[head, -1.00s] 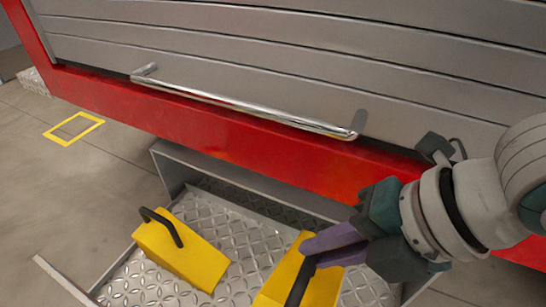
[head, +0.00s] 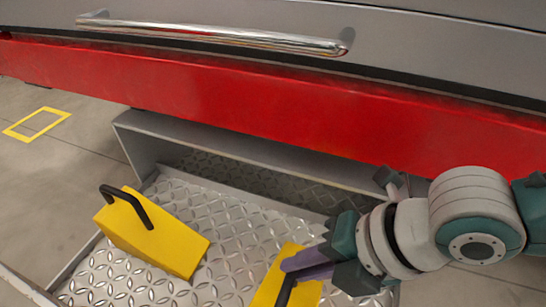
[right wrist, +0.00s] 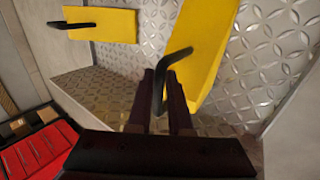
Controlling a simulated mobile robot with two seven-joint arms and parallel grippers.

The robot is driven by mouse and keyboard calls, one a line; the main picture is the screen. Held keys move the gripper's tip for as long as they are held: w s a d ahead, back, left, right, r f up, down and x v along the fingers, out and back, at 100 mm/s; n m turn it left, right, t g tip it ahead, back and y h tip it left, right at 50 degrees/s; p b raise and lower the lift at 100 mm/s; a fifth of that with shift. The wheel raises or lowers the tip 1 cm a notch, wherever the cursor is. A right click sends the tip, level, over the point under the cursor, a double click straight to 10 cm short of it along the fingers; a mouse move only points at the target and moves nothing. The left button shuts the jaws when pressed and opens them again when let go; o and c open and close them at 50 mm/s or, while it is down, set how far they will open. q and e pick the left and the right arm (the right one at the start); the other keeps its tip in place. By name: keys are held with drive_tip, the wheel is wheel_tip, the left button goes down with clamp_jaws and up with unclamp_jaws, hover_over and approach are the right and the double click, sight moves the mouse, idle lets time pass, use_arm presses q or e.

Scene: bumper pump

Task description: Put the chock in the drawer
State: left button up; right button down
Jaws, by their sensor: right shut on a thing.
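The drawer (head: 225,215) is pulled out under the red vehicle sill, with a bare tread-plate floor. A yellow wedge chock with a black handle (head: 165,240) sits in its left part. A second yellow chock (head: 268,290) is at the front right, over the drawer floor and cut off by the lower picture edge. My right gripper (head: 285,273) is shut on this second chock's black handle. The right wrist view shows the held chock (right wrist: 210,50) between the drawer walls and the other chock (right wrist: 105,25) beyond; whether the held one touches the floor is unclear.
The red sill (head: 250,110) and a grey shutter with a chrome bar (head: 215,35) stand above the drawer's back. Tread plate between the two chocks is clear. A yellow floor marking (head: 37,123) lies at the left.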

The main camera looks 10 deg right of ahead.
drive_tip(key=shift+a+f, duration=0.15)
drive_tip(key=shift+f, duration=0.4)
use_arm(q)
drive_tip(key=shift+s+f, duration=0.1)
drive_tip(key=shift+f, duration=0.4)
use_arm(e)
drive_tip(key=shift+w, duration=0.1)
drive_tip(key=c, duration=1.3)
unclamp_jaws()
drive_tip(key=shift+f, duration=0.25)
use_arm(q)
drive_tip(key=shift+a, duration=0.1)
use_arm(e)
drive_tip(key=o, duration=0.5)
drive_tip(key=shift+c, duration=0.2)
drive_tip(key=shift+r, duration=0.1)
